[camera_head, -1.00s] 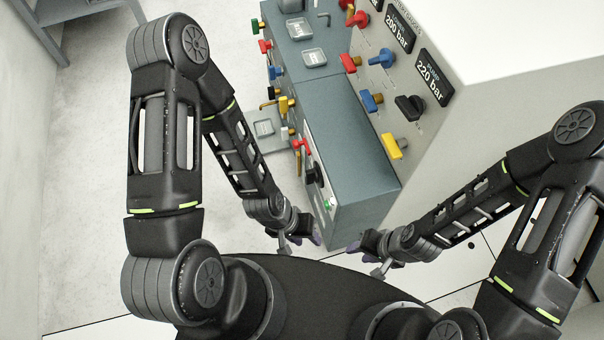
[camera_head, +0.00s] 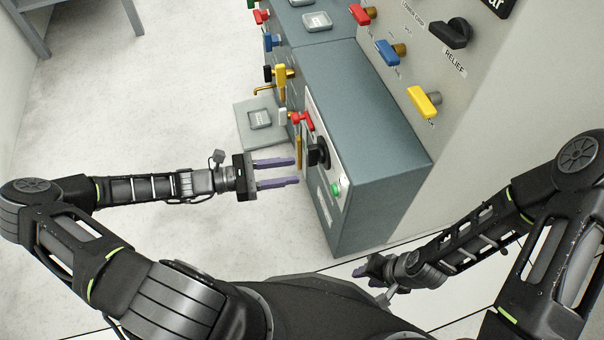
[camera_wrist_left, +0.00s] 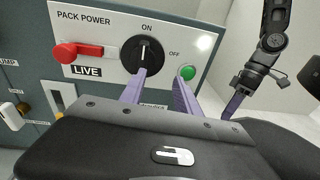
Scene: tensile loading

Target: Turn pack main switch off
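The pack power panel shows a black rotary switch (camera_wrist_left: 142,54) in the left wrist view. Its white line points up at ON, and OFF is printed to its right. The same black knob (camera_head: 318,152) is on the cabinet's front face in the head view. My left gripper (camera_head: 297,171) is open, its two purple fingers apart and empty, pointing at the panel just short of the knob. In the left wrist view the fingers (camera_wrist_left: 160,80) reach up below and right of the knob and hide the label under it. My right gripper (camera_head: 368,270) is low beside the cabinet, its fingers unclear.
A red handle (camera_wrist_left: 80,52) sits left of the knob above a LIVE label. A green button (camera_wrist_left: 187,72) sits right of it. The grey cabinet (camera_head: 372,130) adjoins a panel with coloured valve handles (camera_head: 424,102). Open floor (camera_head: 150,110) lies left of the cabinet.

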